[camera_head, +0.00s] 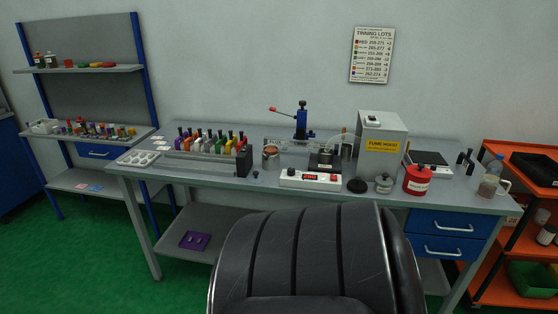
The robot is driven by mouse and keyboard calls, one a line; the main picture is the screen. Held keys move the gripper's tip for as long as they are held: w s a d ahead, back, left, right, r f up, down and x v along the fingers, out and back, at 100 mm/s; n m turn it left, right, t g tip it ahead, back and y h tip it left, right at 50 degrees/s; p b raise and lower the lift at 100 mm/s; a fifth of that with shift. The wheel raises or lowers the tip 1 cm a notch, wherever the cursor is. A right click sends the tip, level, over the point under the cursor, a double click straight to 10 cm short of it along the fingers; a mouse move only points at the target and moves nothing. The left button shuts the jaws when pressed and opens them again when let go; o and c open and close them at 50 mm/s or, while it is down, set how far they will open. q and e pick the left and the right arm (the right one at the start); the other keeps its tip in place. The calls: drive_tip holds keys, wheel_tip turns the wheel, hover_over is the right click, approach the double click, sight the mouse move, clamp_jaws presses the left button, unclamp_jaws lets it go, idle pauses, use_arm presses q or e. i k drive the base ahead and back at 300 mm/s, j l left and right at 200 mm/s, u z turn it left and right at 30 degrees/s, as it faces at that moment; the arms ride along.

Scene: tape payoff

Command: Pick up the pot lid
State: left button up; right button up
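A small silver-grey round piece with a knob on top (384,183) stands near the front edge of the workbench, left of a red canister. A flat black round piece (357,185) lies just left of it. I cannot tell for sure which of the two is the pot lid. A dark round pot (325,160) sits behind a white control box with a red display (310,179). Neither of my grippers is in view.
A large black ribbed shape, possibly mine, covers the bottom middle.

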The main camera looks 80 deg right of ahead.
sight(357, 184)
drive_tip(key=k+z, duration=0.3)
drive_tip(key=k+l+z, duration=0.1)
drive_tip(key=z, duration=2.6)
